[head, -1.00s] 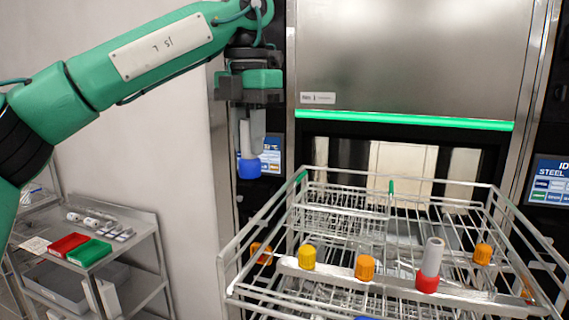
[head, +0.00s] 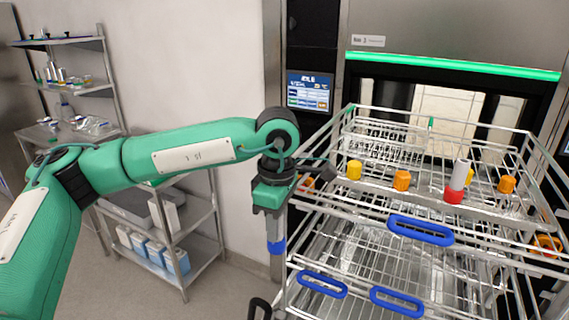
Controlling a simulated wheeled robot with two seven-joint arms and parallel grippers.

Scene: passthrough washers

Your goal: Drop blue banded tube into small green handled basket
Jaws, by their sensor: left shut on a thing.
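My left gripper (head: 274,215) points down and is shut on the blue banded tube (head: 276,246). The tube is grey with a blue band near its lower end and hangs below the fingers, beside the left side of the wire rack. A small wire basket (head: 385,140) sits at the back left of the rack's top level. A small green piece (head: 430,122), which looks like its handle, stands at its right side. The basket's inside is hard to make out. My right gripper is not in view.
Blue-handled wire baskets (head: 420,231) are lower down. A steel shelf cart (head: 200,232) stands at left. Open floor lies between cart and rack.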

